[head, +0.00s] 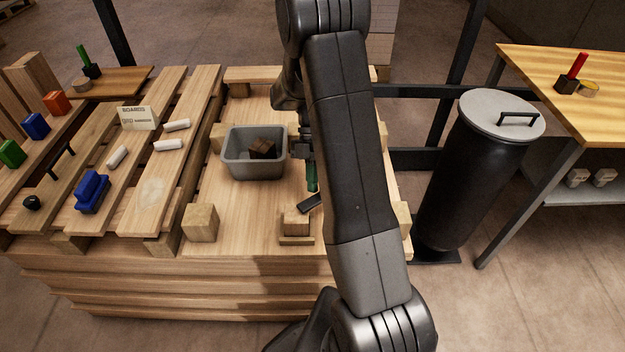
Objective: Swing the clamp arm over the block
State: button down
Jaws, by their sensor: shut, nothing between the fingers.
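A light wooden block (296,221) sits on a thin wooden base near the front of the pallet. A short black bar (311,203), which looks like the clamp arm, slants beside the block's upper right corner. A dark green upright piece (312,177) stands just behind the bar; whether they are joined is hidden. My gripper (303,149) is shut and empty. In the picture it is beside the grey bin's right side, above and behind the green piece. My own arm hides the area right of the block and part of the gripper.
A grey bin (236,170) holding a dark brown block (262,148) stands left of my gripper. A wooden corner post (201,222) is at the front left. Slatted boards with small items lie further left.

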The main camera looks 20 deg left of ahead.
jog(key=p+v, duration=0.2)
jog(key=v, duration=1.1)
jog(key=shift+w+r, duration=0.25)
jog(key=shift+r, duration=0.05)
jog(key=shift+a, duration=0.1)
jog(key=b+x, duration=0.1)
jog(key=x, duration=0.7)
jog(key=w+f+m+y+p, duration=0.1)
jog(key=w+f+m+y, duration=0.3)
jog(key=m+y, duration=0.3)
jog(key=shift+w+d+f+m, duration=0.2)
jog(key=shift+w+f+m, duration=0.2)
jog(key=shift+m, duration=1.8)
